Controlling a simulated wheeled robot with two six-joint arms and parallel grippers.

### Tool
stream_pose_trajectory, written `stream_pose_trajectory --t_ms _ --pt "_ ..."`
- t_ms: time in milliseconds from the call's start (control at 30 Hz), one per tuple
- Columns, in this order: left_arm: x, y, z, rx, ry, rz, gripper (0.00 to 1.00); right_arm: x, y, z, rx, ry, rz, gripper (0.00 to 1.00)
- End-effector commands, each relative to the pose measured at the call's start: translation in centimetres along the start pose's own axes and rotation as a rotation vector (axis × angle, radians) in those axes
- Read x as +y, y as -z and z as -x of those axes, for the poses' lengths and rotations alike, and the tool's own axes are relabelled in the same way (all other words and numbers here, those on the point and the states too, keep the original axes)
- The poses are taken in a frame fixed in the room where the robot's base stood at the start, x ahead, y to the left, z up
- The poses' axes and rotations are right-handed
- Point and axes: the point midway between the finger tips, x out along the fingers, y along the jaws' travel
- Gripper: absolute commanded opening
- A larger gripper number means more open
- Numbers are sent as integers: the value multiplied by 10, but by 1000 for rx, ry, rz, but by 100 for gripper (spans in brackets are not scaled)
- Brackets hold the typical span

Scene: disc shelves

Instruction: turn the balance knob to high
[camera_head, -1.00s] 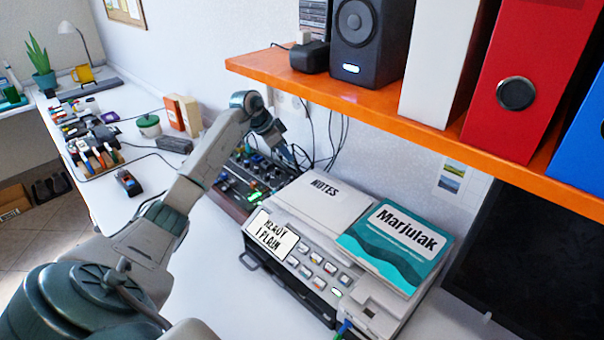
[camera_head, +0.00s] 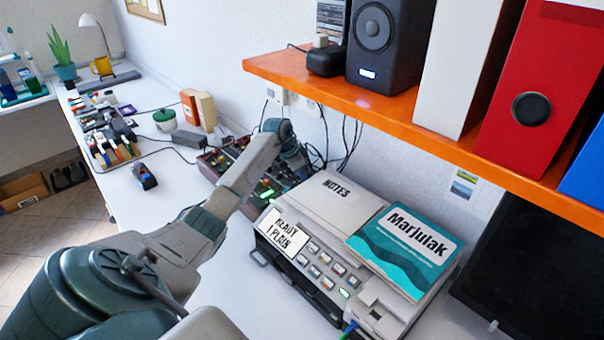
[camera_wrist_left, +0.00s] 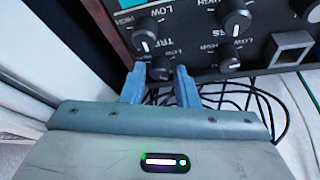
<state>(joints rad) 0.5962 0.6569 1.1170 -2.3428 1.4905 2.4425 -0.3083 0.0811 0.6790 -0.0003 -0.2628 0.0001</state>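A black control panel (camera_wrist_left: 255,65) with several round knobs and white lettering fills the top of the left wrist view. One small dark knob (camera_wrist_left: 160,68) at the lower left sits between my left fingertips; its own label is hidden or unreadable. A larger knob (camera_wrist_left: 146,38) is just above it, and another lower knob (camera_wrist_left: 229,63) is to the right. "LOW", "HIGH" and part of "TRE" can be read; no "balance" label is legible. My left gripper (camera_wrist_left: 160,74) is open, fingers either side of the small knob; contact cannot be told. My right gripper is out of view.
In the head view, a mixer with lit controls (camera_head: 220,163) lies behind my left arm. A printer (camera_head: 378,318) carrying notes and a teal book (camera_head: 400,245) stands to its right. An orange shelf (camera_head: 400,122) overhangs the back. Black cables (camera_wrist_left: 262,108) loop below the panel.

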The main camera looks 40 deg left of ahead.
Motion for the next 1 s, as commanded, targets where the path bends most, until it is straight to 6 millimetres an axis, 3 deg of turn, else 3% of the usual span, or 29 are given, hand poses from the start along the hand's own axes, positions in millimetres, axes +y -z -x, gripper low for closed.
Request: stream_pose_trajectory --t_ms 233,367,400,1000 --pt "0 0 -1 0 0 0 28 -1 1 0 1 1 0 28" --pt "0 0 -1 1 0 0 2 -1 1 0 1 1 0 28" --pt "0 0 -1 1 0 0 0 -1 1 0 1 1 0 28" --pt "-1 0 0 1 -53 -130 0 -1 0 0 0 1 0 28"
